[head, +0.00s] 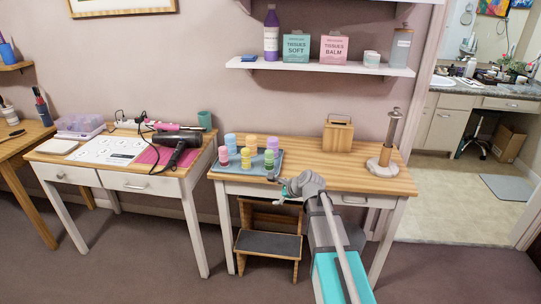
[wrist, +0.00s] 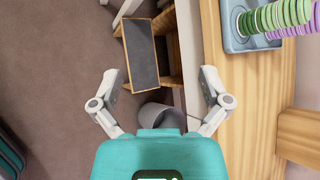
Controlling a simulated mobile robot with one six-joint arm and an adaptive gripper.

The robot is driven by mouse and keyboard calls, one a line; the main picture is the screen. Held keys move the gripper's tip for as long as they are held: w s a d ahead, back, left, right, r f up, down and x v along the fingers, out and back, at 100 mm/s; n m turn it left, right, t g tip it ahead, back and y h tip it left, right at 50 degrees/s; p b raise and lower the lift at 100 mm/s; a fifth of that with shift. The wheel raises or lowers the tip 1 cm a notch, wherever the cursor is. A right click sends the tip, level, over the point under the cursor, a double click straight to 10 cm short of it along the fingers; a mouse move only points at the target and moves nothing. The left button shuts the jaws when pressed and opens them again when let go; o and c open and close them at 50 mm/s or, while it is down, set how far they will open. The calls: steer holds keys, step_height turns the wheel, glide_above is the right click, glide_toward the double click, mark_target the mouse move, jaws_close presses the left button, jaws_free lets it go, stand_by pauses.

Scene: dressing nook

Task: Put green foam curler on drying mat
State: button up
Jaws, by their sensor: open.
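The green foam curler (head: 269,160) stands upright at the front right of a blue-grey tray (head: 232,174) on the middle table. In the wrist view the green curler (wrist: 268,17) shows at the top right, partly cut off by the frame edge. I cannot tell for sure which thing is the drying mat; a pink mat (head: 149,156) lies under the hair dryer on the left table. My gripper (head: 284,186) is at the table's front edge, just in front of the tray. In the wrist view my gripper (wrist: 158,80) is open and empty, left of the curler.
Several other curlers (head: 246,157) share the tray. A wooden box (head: 338,136) and a holder with a post (head: 386,150) stand to the right. A step stool (head: 270,243) is under the table. The table's middle (head: 310,165) is clear.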

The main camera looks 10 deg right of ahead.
mark_target(271, 153)
steer(key=w+d+r+m+t+p, duration=0.3)
steer(key=w+d+r+m+t, duration=0.1)
steer(key=w+r+m, duration=0.5)
steer(key=shift+d+r+m+p, duration=0.35)
steer(key=shift+d+m+p, duration=0.05)
steer(key=shift+d+m, duration=0.45)
steer(key=shift+a, duration=0.1)
steer(key=b+x, duration=0.3)
steer(key=x, duration=0.4)
steer(key=shift+w+a+f, duration=0.1)
steer(key=shift+w+f, duration=0.05)
steer(key=shift+w, duration=0.15)
steer(key=shift+w+a+f, duration=0.1)
steer(key=shift+w+a, duration=0.15)
steer(key=shift+w, duration=0.15)
steer(key=shift+b+x, duration=1.05)
steer(key=shift+x, duration=1.6)
steer(key=shift+c, duration=0.3)
